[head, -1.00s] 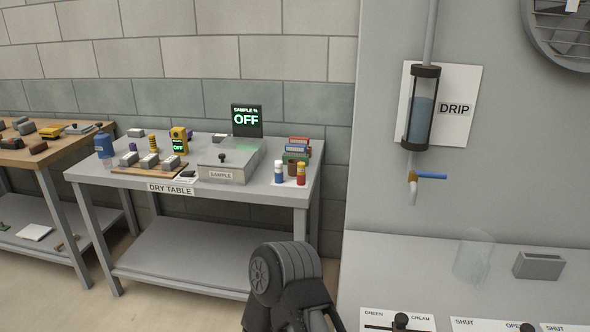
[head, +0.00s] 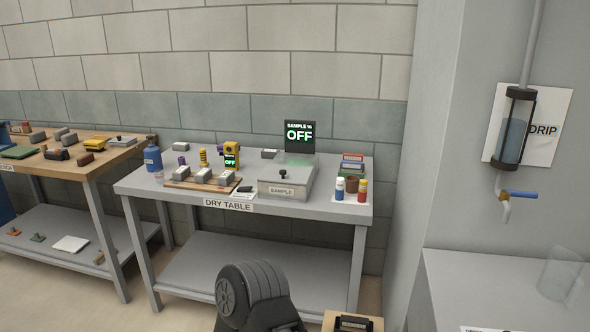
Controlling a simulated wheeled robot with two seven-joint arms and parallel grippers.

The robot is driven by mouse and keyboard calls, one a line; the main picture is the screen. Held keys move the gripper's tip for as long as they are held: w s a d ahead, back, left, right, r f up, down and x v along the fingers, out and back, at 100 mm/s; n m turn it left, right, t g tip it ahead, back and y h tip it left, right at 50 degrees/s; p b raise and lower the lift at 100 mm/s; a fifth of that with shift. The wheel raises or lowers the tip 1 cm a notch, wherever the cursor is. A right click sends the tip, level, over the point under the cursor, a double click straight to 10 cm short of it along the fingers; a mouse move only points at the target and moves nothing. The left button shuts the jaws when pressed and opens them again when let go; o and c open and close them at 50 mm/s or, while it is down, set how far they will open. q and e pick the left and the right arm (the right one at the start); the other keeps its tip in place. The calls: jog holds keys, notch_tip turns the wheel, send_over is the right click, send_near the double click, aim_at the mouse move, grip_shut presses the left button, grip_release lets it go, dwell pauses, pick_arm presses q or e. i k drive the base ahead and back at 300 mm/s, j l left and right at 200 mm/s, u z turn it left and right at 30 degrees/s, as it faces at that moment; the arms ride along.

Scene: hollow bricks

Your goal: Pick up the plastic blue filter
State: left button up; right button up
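No thing in the head view is plainly a plastic blue filter. A blue bottle-like container (head: 152,158) stands at the left end of the dry table (head: 330,210). A dark-framed clear cylinder (head: 514,128) with bluish contents hangs on the right wall beside a DRIP sign, above a blue-handled tap (head: 521,194). I cannot tell if either is the filter. A dark rounded part of my arm shows at the bottom; neither gripper's fingers are in view.
The dry table holds a grey sample box (head: 287,183), a yellow meter (head: 231,155), grey bricks on a board and small bottles. A wooden bench (head: 100,165) stands left. A grey counter (head: 460,285) with a clear vessel (head: 559,273) is at right. Floor shows in front.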

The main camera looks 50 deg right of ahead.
aim_at(348, 166)
jog(key=i+j, duration=0.3)
jog(key=i, duration=0.2)
jog(key=i+j, duration=0.35)
jog(key=i, duration=0.15)
jog(key=i+z, duration=0.3)
jog(key=z, duration=0.15)
jog(key=i+z, duration=0.25)
jog(key=z, duration=0.2)
jog(key=i+j+z, duration=0.15)
jog(key=i+z, duration=0.15)
jog(key=z, duration=0.15)
jog(key=i+z, duration=0.2)
jog(key=z, duration=0.25)
jog(key=i+z, duration=0.2)
jog(key=z, duration=0.25)
jog(key=i+z, duration=0.2)
jog(key=z, duration=0.2)
jog(key=i+j+z, duration=0.15)
jog(key=z, duration=0.3)
jog(key=i+j+z, duration=0.2)
jog(key=z, duration=0.25)
jog(key=i+j+z, duration=0.1)
jog(key=j+z, duration=0.15)
jog(key=z, duration=0.2)
jog(key=i+j+z, duration=0.3)
jog(key=j+z, duration=0.15)
jog(key=j, duration=0.1)
